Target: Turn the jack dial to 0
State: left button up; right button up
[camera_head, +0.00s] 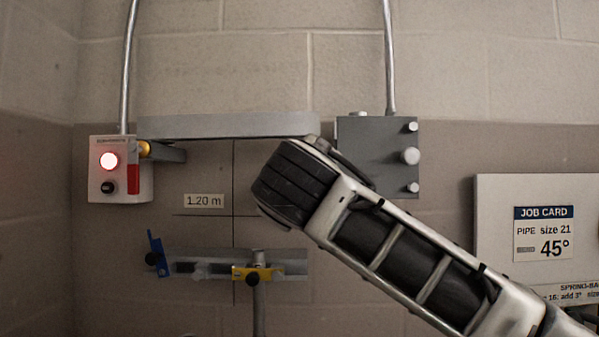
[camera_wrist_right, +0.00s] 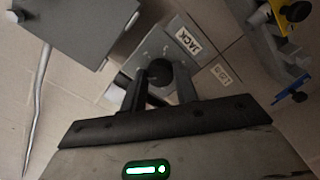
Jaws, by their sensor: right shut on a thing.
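In the right wrist view, the jack dial (camera_wrist_right: 158,69) is a small black knob on a grey box (camera_wrist_right: 183,63) with a white JACK label (camera_wrist_right: 189,40). My right gripper (camera_wrist_right: 161,77) is shut on the dial, with one dark finger on each side of it. The dial's pointer and any scale marks cannot be made out. In the head view, my right arm comes in from the lower right and hides the jack box, the dial and the fingers. My left gripper is in neither view.
A white control box (camera_head: 121,188) with a lit red lamp (camera_head: 109,160) hangs at left. A grey box (camera_head: 378,157) with conduit is behind my arm. A rail (camera_head: 205,262) with blue and yellow clamps sits low. A job card (camera_head: 543,234) reads 45°.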

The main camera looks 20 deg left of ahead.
pick_arm(q)
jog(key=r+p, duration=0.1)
jog(key=p, duration=0.3)
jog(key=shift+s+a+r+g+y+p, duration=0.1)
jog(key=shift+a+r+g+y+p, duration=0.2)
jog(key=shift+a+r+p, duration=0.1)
pick_arm(e)
jog(key=n, duration=0.8)
jog(key=shift+r+n, duration=0.15)
jog(key=shift+n, duration=0.15)
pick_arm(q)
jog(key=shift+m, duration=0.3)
pick_arm(e)
jog(key=o, duration=1)
jog(key=shift+s, duration=0.1)
